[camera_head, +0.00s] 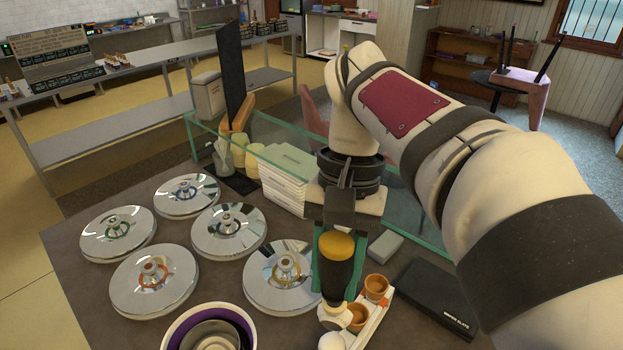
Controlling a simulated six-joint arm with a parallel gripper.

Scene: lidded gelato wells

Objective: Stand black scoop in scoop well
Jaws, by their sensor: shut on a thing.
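My gripper (337,285), with teal fingers, is shut on the black scoop (338,272). The scoop is held roughly upright, with an orange-yellow cap at its top and a black grip between the fingers. A pale part shows below the grip, and its lowest end is hard to make out. A round well (184,326) with a pale rim, purple inside and nested metal cylinders is cut off by the bottom edge, left of the gripper. It looks like the scoop well. The scoop is apart from it, to its right.
Several shiny round lids with coloured rings, such as the nearest one (266,296), cover the counter (80,292) on the left. A white tray (377,319) with orange-brown cups sits close right of the scoop. White stacked boxes (284,184) and a glass screen (408,238) stand behind.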

